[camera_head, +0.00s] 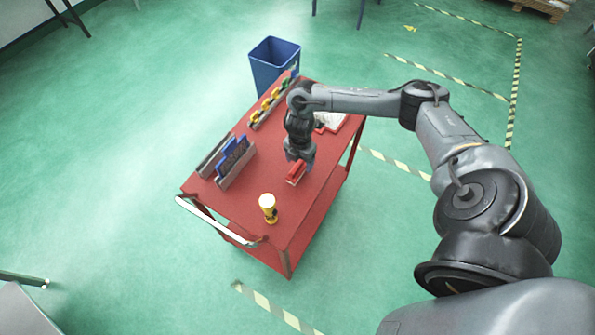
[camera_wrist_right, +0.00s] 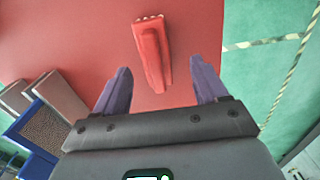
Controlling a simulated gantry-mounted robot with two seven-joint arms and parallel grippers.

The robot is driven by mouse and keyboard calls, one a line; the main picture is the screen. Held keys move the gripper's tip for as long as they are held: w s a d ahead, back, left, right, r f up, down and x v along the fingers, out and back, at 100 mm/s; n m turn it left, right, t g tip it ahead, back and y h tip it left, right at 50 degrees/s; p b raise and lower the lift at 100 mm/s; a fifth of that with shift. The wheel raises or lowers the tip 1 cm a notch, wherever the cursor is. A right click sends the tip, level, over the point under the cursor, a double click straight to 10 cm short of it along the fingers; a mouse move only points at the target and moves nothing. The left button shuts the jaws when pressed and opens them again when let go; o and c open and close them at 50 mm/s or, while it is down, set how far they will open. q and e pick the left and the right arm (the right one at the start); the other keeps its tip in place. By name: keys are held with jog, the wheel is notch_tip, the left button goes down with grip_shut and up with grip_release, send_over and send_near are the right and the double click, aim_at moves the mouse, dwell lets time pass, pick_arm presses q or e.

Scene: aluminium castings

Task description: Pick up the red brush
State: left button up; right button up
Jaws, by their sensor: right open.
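The red brush (camera_head: 296,173) lies on the red cart top (camera_head: 240,203), near its right edge. In the right wrist view the red brush (camera_wrist_right: 152,52) lies ahead of my fingers, its near end reaching toward the gap between them. My right gripper (camera_head: 300,158) is above the cart, just over and behind the brush. In the wrist view my right gripper (camera_wrist_right: 160,85) is open, with its two purple fingers apart and nothing between them. My left gripper is in neither view.
A yellow flashlight-like object (camera_head: 268,208) stands near the front of the cart. A rack with blue and grey items (camera_head: 232,160) is at the left; another rack with yellow items (camera_head: 270,103) is behind. A blue bin (camera_head: 273,62) stands beyond the cart. Bare cart top surrounds the brush's left side.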

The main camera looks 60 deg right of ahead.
aim_at(298, 165)
jog(key=shift+w+a+f, duration=0.1)
jog(key=shift+w+f, duration=0.1)
jog(key=shift+f, duration=1.2)
jog(key=shift+w+f, duration=0.15)
jog(key=shift+f, duration=1.25)
jog(key=c, duration=1.2)
jog(key=shift+r, duration=0.1)
jog(key=shift+r, duration=0.45)
jog(key=r, duration=0.3)
jog(key=shift+s+d+r, duration=0.25)
jog(key=shift+s+d, duration=0.05)
jog(key=shift+d, duration=0.05)
jog(key=s+d+r, duration=0.4)
jog(key=s, duration=0.1)
jog(key=s+d+r, duration=0.2)
jog(key=s+d, duration=0.1)
jog(key=shift+s+r, duration=0.15)
jog(key=shift+r, duration=0.1)
